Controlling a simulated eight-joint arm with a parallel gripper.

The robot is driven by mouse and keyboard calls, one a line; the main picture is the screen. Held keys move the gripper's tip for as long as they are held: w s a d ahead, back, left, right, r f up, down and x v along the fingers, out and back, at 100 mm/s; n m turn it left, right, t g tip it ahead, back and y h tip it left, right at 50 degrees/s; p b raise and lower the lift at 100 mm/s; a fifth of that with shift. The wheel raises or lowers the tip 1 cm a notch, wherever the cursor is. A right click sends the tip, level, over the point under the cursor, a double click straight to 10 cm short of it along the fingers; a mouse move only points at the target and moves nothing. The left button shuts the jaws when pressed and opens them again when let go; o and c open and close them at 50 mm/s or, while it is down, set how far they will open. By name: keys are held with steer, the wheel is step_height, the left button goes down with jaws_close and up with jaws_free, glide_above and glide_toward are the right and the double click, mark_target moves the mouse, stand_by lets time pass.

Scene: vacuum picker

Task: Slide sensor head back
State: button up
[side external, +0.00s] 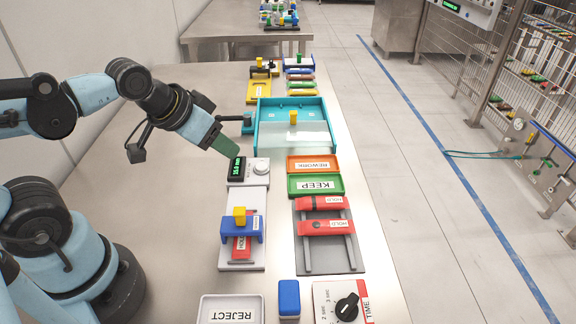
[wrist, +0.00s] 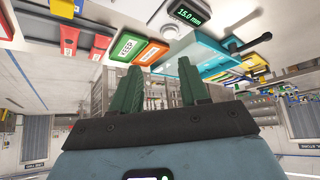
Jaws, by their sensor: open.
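The sensor head looks like the blue bridge-shaped block (side external: 243,230) with a yellow grip (side external: 239,215) on top. It straddles a pale base plate (side external: 262,200) in the side view, with a red HOLD-labelled piece (side external: 241,248) at its near side. A readout box (side external: 236,170) with a lit green display stands at the far end of that plate; the wrist view shows it reading 15.0 mm (wrist: 190,12). My gripper (side external: 226,145) is above and beside the readout box, away from the blue block. Its green fingers (wrist: 160,67) are apart, with nothing between them.
A teal tray (side external: 262,138) with a yellow knob stands beyond the readout box. Orange REWORK (side external: 301,163) and green KEEP (side external: 301,184) trays lie to the right, with red HOLD bars (side external: 325,226) nearer. A REJECT tray (side external: 205,310) is in front. The bench (side external: 180,245) at left is clear.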

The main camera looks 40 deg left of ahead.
stand_by(0.4)
steer(key=m+g+h, duration=0.3)
steer(key=m+g, duration=0.1)
steer(key=m, duration=0.5)
glide_toward(238, 212)
steer(key=shift+x, duration=4.4)
jaws_close()
